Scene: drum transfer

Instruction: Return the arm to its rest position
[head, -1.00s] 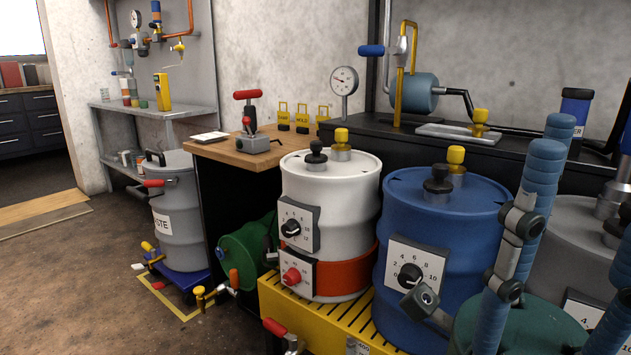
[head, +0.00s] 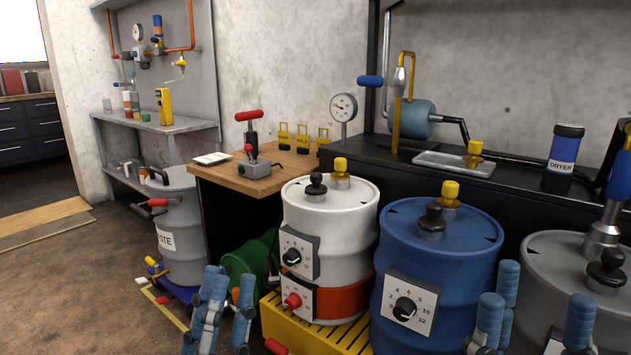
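My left gripper (head: 228,285) is low at the bottom edge, left of centre, in front of the green drum and left of the yellow platform. Its blue fingertips stand upright and apart, with nothing between them. My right gripper (head: 538,302) is at the bottom right, in front of the blue drum (head: 395,260) and the grey drum (head: 545,265). Its blue fingers are spread wide and hold nothing. Both palms and most of both arms are below the picture.
The white and orange drum (head: 330,225) stands on the yellow platform (head: 300,328). A grey waste drum (head: 178,235) stands at left, by a wooden bench top (head: 265,178). A black bench with a DRYER canister (head: 564,150) is behind. Floor (head: 70,280) at left is clear.

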